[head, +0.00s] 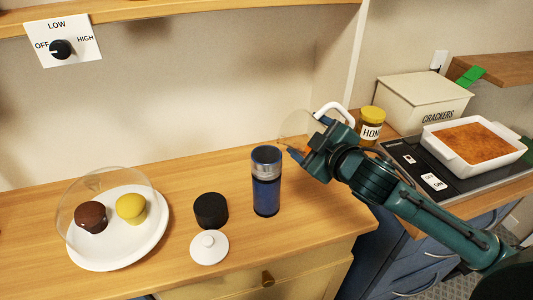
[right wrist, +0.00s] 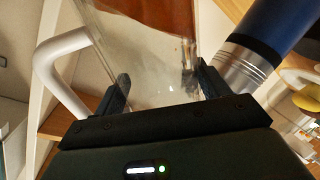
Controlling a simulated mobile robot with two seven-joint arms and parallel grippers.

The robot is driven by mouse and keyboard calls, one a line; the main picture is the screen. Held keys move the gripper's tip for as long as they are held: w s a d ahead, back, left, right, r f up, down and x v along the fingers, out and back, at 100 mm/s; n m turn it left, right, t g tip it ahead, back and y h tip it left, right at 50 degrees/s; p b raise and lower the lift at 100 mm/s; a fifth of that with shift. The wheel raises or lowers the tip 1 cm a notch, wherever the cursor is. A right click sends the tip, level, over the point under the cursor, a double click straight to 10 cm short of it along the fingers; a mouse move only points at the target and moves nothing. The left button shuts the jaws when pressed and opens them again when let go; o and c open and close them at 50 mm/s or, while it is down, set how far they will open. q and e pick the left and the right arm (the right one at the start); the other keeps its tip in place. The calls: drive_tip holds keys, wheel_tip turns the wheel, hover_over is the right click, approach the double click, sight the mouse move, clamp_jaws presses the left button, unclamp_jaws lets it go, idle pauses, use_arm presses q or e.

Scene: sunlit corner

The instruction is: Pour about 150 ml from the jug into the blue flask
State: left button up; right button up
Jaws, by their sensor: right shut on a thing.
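The blue flask (head: 266,192) stands upright on the wooden counter, with a silver rim and an open-looking top. In the right wrist view, the flask (right wrist: 272,38) is at the upper right, just beyond one finger. My right gripper (head: 308,138) is shut on the clear jug (head: 292,124), up and to the right of the flask. The jug's white handle (head: 338,107) sticks out behind the gripper. In the right wrist view, the clear jug wall (right wrist: 150,65) is between the fingers. The jug's fill level and exact tilt cannot be told. My left gripper is out of view.
A black cylinder (head: 211,210) and a white knobbed lid (head: 209,248) are left of the flask. A white plate (head: 120,262) with cupcakes under a clear dome is farther left. A honey jar (head: 371,125), a crackers box (head: 425,100) and a baking dish (head: 452,153) are at right.

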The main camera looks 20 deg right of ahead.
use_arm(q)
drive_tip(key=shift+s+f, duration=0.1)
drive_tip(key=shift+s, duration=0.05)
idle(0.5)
use_arm(e)
drive_tip(key=shift+f+b, duration=0.4)
drive_tip(key=shift+b, duration=0.05)
drive_tip(key=shift+d+f+m+b, duration=0.25)
drive_tip(key=shift+f+m+b, duration=0.35)
drive_tip(key=shift+f+b, duration=0.5)
drive_tip(key=d+f+m+b, duration=0.1)
drive_tip(key=m, duration=0.1)
drive_tip(key=d+f+m+t+y+b, duration=0.1)
drive_tip(key=d, duration=0.1)
drive_tip(key=shift+s+d+f+m+y+b, duration=0.1)
drive_tip(key=shift+f+m+y+b, duration=0.2)
drive_tip(key=shift+m, duration=0.1)
drive_tip(key=shift+d+f+m+t, duration=0.25)
drive_tip(key=shift+d+m+t, duration=0.2)
drive_tip(key=shift+m, duration=0.35)
drive_tip(key=shift+d+f+m+b, duration=0.15)
drive_tip(key=shift+d+m+b, duration=0.2)
drive_tip(key=shift+m, duration=0.25)
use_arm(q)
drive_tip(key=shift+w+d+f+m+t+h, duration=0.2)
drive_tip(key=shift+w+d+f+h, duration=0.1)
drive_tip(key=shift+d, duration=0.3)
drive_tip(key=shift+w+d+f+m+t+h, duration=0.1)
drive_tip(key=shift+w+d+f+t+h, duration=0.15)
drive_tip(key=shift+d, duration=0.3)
